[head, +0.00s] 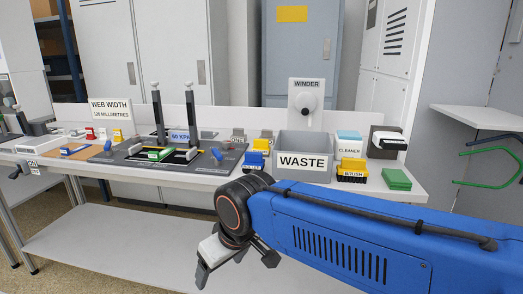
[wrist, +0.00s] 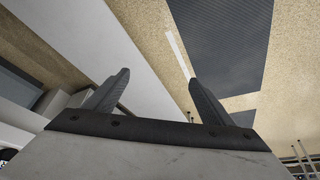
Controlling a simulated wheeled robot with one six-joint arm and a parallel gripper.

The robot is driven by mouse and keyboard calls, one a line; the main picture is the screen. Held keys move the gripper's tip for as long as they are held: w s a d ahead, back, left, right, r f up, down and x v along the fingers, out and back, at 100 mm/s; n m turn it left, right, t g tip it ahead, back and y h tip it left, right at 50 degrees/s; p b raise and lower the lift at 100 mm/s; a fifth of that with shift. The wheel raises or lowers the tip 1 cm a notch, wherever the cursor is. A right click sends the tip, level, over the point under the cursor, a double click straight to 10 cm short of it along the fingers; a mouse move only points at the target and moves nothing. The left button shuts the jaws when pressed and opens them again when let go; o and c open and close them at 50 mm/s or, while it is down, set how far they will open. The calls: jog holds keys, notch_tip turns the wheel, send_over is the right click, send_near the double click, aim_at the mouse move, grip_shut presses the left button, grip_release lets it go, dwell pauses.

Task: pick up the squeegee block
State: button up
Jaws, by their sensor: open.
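No label that I can read in the head view says squeegee, so I cannot tell for sure which block is the squeegee block. Blocks on the bench (head: 225,180) include a yellow and blue block labelled roller (head: 256,160), a yellow and black block labelled brush (head: 352,171), and a green and white block (head: 160,153) on a dark plate. My gripper (head: 236,268) is in front of the bench, below its top and apart from all blocks. In the wrist view its two dark fingers (wrist: 158,78) are spread with nothing between them.
A grey waste bin (head: 302,162) stands by the winder post (head: 305,103). A cleaner box (head: 349,143), green pads (head: 396,179) and a black and white unit (head: 386,143) are at right. Two dark posts (head: 158,115) rise from the plate. A lower shelf (head: 125,238) runs under the bench.

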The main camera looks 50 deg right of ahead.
jog(key=w+d+r+m+h, duration=0.1)
jog(key=w+d+r+m, duration=0.2)
jog(key=w+d+r, duration=0.45)
notch_tip(320, 180, up, 21)
jog(key=m+g+h, duration=0.2)
jog(key=m+h, duration=0.1)
jog(key=m, duration=0.5)
send_over(261, 140)
jog(key=s+a, duration=0.3)
jog(key=a, duration=0.2)
jog(key=x, duration=1.1)
jog(key=shift+w+a+f, duration=0.1)
jog(key=shift+f, duration=0.1)
jog(key=shift+s+x, duration=0.1)
jog(key=shift+x, duration=1.25)
jog(key=shift+s+x, duration=0.15)
jog(key=shift+x, duration=1.2)
jog(key=c, duration=1.2)
